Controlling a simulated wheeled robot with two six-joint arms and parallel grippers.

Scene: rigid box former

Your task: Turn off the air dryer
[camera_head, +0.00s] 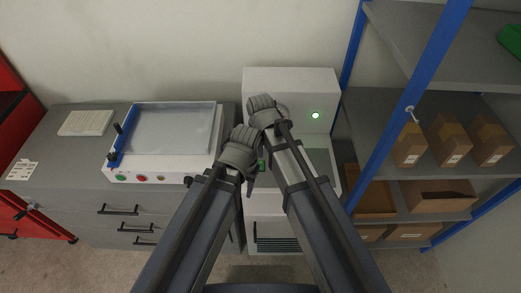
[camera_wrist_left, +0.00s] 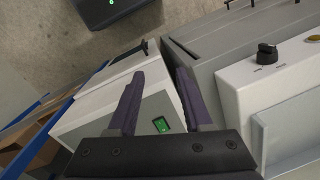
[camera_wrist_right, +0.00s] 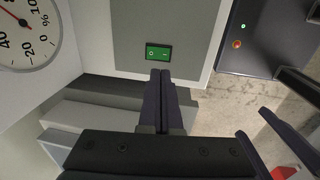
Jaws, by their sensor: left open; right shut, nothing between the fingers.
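The air dryer (camera_head: 290,81) is a white box with a lit green lamp (camera_head: 315,115) against the wall. Its green rocker switch, marked O and I, is lit and set in a grey panel in the right wrist view (camera_wrist_right: 158,52). My right gripper (camera_wrist_right: 160,76) is shut and empty, its tips just below the switch in that view; contact cannot be told. My left gripper (camera_wrist_left: 159,76) is open and empty; the switch (camera_wrist_left: 161,124) shows between its fingers, apparently beyond them. In the head view my arms hide much of the dryer's front.
A round gauge (camera_wrist_right: 28,30) sits near the switch in the right wrist view. A white machine (camera_head: 160,163) with a blue-handled frame and buttons stands left on the grey cabinet (camera_head: 75,180). Blue-posted shelves (camera_head: 385,105) with cardboard boxes (camera_head: 448,139) stand close on the right.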

